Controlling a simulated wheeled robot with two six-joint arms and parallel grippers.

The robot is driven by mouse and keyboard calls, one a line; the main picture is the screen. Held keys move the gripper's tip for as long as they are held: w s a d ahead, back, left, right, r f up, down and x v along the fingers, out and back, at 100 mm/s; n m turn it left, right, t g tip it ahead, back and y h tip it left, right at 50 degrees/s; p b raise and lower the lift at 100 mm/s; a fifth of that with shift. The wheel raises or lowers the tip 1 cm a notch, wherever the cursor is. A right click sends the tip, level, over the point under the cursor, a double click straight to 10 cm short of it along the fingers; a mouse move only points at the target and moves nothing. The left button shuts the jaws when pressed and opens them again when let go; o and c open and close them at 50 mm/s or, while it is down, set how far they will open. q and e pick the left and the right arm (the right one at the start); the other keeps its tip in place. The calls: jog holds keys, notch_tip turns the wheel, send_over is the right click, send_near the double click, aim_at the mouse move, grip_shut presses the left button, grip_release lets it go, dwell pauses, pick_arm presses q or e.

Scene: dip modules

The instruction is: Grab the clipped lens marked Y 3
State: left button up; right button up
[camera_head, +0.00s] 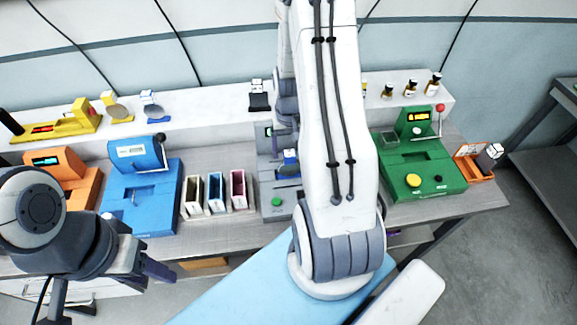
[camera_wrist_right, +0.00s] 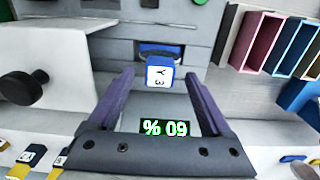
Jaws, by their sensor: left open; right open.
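The clipped lens marked Y 3 (camera_wrist_right: 160,75) shows in the right wrist view as a white label on a blue clip. It sits at a slot of the grey device (camera_wrist_right: 190,52), and its lens is mostly hidden. My right gripper (camera_wrist_right: 160,80) is open, with a purple finger on either side of the label and visible gaps. In the head view, my right arm covers much of the grey device (camera_head: 276,207); a blue part (camera_head: 289,157) shows beside the arm. My left gripper (camera_head: 152,268) is open at the front left, away from the lens.
Beside the grey device are three coloured slotted holders (camera_head: 215,192) and a blue machine (camera_head: 143,195). A green machine (camera_head: 425,165) stands to the right. Other clipped lenses (camera_head: 150,104) stand on the back shelf. A dark knob (camera_wrist_right: 20,88) juts out near my right gripper.

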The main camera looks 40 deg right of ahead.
aim_at(289, 153)
jog(key=shift+f, duration=1.5)
jog(key=shift+s+a, duration=0.1)
grip_shut()
